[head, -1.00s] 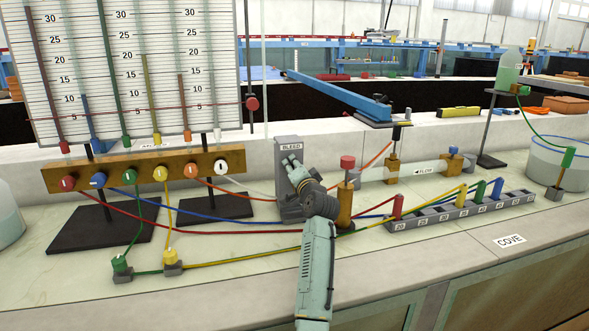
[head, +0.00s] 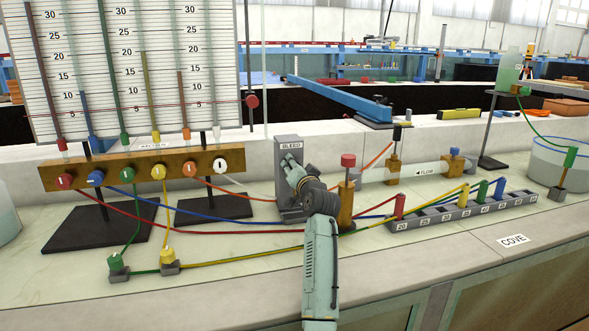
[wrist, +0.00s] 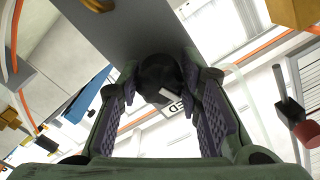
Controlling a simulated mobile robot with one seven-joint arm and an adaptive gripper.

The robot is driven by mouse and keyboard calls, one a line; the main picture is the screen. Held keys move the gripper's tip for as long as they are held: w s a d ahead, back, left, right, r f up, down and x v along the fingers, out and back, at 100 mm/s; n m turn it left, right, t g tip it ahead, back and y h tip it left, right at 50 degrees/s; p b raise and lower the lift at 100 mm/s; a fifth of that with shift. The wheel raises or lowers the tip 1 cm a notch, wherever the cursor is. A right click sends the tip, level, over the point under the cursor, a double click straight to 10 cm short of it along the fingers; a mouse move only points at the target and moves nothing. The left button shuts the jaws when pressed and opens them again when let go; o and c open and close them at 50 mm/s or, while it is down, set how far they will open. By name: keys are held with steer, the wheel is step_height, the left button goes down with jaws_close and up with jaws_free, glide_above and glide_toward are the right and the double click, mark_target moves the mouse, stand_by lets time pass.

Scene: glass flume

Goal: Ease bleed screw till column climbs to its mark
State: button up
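The BLEED block (head: 288,170) stands upright on the bench, right of the manometer board (head: 130,60). My gripper (head: 290,162) is at its front face. In the wrist view, the fingers (wrist: 163,80) sit on either side of the dark round bleed screw (wrist: 158,72), tips against its sides. A pale mark shows on the screw. Coloured columns stand against the scale: dark red (head: 42,70), blue (head: 87,118), green (head: 111,70), yellow (head: 149,90) and orange (head: 183,100). A thin red line (head: 120,108) crosses the board low down, with a red slider (head: 252,100) at its right.
Valves on a wooden manifold (head: 125,168) sit left of the block. Red, blue and yellow hoses cross the bench behind my forearm. A red-capped wooden post (head: 347,185) stands close right of my gripper. A numbered port strip (head: 450,215) lies further right. The front bench is mostly clear.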

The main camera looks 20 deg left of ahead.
steer(key=o, duration=0.4)
steer(key=shift+c, duration=0.2)
steer(key=shift+s, duration=0.1)
steer(key=v, duration=1.2)
